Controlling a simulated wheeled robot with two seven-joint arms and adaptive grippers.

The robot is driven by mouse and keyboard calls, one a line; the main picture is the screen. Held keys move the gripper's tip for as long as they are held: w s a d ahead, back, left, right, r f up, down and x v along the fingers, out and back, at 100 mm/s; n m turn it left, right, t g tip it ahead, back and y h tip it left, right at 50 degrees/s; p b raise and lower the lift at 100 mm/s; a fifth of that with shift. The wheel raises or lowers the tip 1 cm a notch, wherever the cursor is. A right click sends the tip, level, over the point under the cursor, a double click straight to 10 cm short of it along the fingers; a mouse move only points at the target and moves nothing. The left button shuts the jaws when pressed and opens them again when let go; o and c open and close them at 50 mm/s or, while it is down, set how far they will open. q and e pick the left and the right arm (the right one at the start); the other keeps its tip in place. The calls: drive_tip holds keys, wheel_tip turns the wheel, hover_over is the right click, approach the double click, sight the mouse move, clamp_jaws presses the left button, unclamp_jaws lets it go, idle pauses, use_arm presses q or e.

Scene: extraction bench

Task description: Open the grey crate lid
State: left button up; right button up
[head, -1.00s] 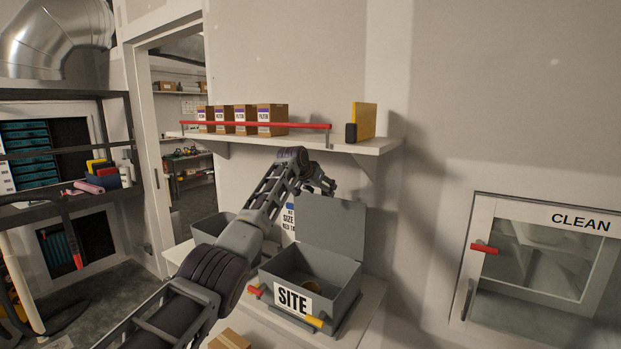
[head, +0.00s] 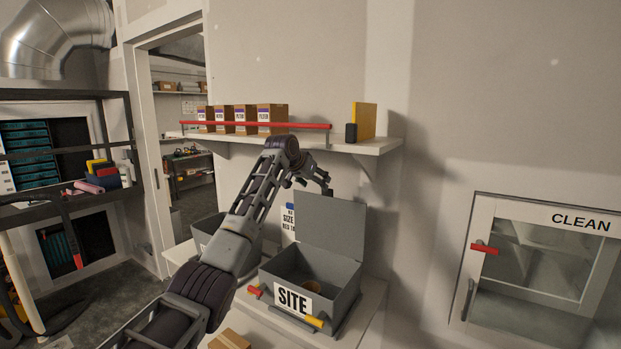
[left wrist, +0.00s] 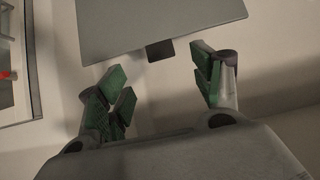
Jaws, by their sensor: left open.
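The grey crate (head: 343,295) labelled SITE stands on the bench. Its lid (head: 330,225) is raised and stands upright at the back. A round brownish thing inside the crate is partly hidden by the walls. My left gripper (head: 326,186) is above the lid's top edge, just below the shelf. In the left wrist view the left gripper (left wrist: 165,90) is open and empty, and the lid (left wrist: 155,25) with a dark tab on its edge lies beyond the fingers, apart from them. My right gripper is in neither view.
A shelf (head: 365,147) with a red rail (head: 255,125), several brown boxes (head: 225,118) and a yellow item (head: 364,120) is just above the gripper. Another grey bin (head: 207,229) is left of the crate. A CLEAN cabinet (head: 545,260) is at the right.

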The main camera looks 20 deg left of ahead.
use_arm(q)
drive_tip(key=shift+v, duration=1.75)
drive_tip(key=shift+f, duration=0.1)
